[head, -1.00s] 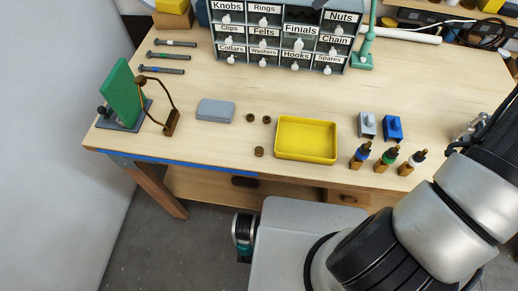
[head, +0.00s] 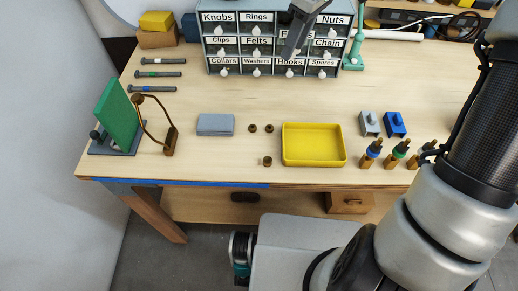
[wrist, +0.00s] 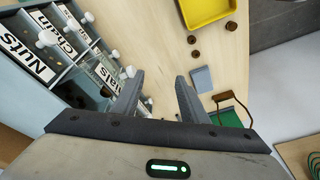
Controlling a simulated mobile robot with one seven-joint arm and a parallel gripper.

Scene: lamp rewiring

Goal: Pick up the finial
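I cannot make out a finial for certain in either view. The drawer cabinet (head: 208,50) stands at the back of the bench, and my gripper (head: 288,55) hangs in front of its middle, hiding most of the Finials label. In the wrist view the Finials drawer (wrist: 108,80) is at the left, partly covered by my left finger, and appears pulled out; its contents are unclear. My gripper (wrist: 160,82) is open with nothing between its fingers.
A yellow tray (head: 314,162) lies mid-bench, with several small brown round pieces (head: 252,128) and a grey block (head: 215,124) to its left. Socket-like parts (head: 400,149) and two clamps (head: 396,124) are at right. A green panel (head: 118,115) stands at left.

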